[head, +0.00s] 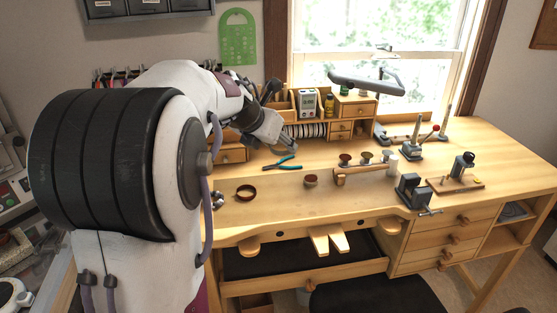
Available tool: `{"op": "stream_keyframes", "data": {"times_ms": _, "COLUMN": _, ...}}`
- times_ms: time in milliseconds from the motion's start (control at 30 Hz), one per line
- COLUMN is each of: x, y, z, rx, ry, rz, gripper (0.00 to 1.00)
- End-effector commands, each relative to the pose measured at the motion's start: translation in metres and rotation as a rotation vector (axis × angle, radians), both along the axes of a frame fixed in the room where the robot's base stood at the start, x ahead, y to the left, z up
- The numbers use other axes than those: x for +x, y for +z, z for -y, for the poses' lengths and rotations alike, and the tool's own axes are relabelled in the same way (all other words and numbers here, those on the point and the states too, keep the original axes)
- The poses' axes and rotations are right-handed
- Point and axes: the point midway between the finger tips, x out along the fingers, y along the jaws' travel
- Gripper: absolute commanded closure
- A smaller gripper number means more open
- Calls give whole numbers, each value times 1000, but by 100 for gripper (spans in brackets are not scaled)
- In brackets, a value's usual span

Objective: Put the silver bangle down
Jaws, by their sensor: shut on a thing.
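My gripper (271,142) is above the back left part of the workbench, left of the small wooden drawers. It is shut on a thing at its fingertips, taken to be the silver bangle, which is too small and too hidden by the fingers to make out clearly. The fingertips point down and to the right. A dark brownish ring (246,191) lies apart on the bench top, nearer the front. The wooden workbench (330,212) spreads below and to the right of my gripper.
Blue-handled pliers (283,163) lie just below my gripper in the picture. A small round pot (311,181) and a wooden rack with stamps (362,172) stand mid-bench. A vise (411,192) is at the front right. Bare wood lies between the ring and the pot.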

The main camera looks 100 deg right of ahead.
Motion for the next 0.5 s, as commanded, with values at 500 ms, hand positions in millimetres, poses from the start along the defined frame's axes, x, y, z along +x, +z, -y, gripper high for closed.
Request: {"op": "stream_keyframes", "data": {"times_ms": 500, "x": 0, "y": 85, "z": 0, "rx": -2, "ry": 0, "rz": -1, "gripper": 83}}
